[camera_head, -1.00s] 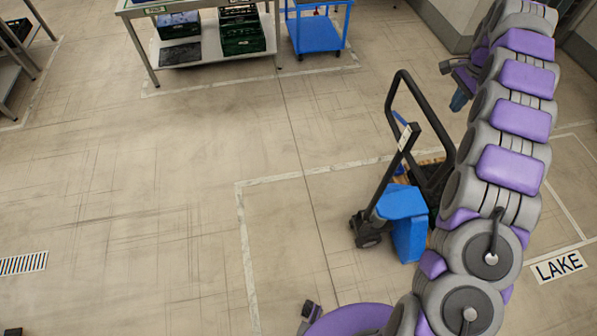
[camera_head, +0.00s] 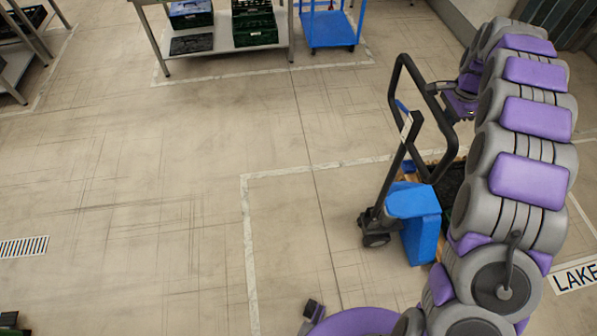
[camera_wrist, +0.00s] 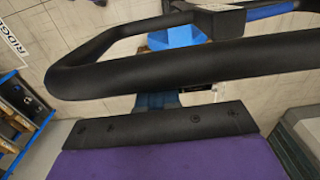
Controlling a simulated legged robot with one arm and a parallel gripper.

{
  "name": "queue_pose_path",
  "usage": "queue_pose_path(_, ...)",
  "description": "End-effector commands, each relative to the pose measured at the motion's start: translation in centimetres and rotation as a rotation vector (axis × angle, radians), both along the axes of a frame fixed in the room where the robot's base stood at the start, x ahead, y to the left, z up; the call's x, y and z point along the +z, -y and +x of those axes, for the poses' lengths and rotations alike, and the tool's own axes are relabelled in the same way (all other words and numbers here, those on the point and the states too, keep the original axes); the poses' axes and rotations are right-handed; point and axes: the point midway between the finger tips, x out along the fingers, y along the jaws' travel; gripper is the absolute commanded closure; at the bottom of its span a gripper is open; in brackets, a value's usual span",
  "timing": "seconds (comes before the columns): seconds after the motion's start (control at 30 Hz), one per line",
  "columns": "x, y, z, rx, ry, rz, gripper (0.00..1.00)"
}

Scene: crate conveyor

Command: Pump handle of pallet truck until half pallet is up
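The pallet truck has a blue body (camera_head: 419,222) and a black loop handle (camera_head: 394,92), tilted up to the left. The half pallet shows only as a strip of wood (camera_head: 410,172) behind the truck, mostly hidden by the truck and my arm. Its height off the floor cannot be judged. My gripper (camera_head: 459,104) is just right of the handle's loop. In the wrist view the handle bar (camera_wrist: 200,67) runs across close in front of the black gripper pad. A gap shows between them. The fingertips are largely hidden, so I cannot tell how they stand.
A dark crate (camera_head: 452,188) sits behind the truck. A table with crates (camera_head: 272,48) and a blue cart (camera_head: 329,31) stand at the back. A LAKE floor sign (camera_head: 577,277) lies at right. The floor left of the truck is clear.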

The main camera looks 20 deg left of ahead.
Motion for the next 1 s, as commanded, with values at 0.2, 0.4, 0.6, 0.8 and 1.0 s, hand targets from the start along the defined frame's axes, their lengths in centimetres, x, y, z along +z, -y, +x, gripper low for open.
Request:
queue_pose_path(0.2, -0.7, -4.0, -2.5, 0.0, 0.0, -0.002, 1.0)
queue_pose_path(0.4, -1.5, -8.4, -4.9, 0.002, -0.004, -0.014, 1.0)
queue_pose_path(0.6, -2.3, -11.7, -6.9, 0.003, -0.002, -0.013, 1.0)
queue_pose_path(0.8, -3.1, -14.0, -9.1, 0.002, -0.004, -0.004, 1.0)
queue_pose_path(1.0, -3.8, -16.8, -11.3, 0.002, -0.004, -0.004, 1.0)
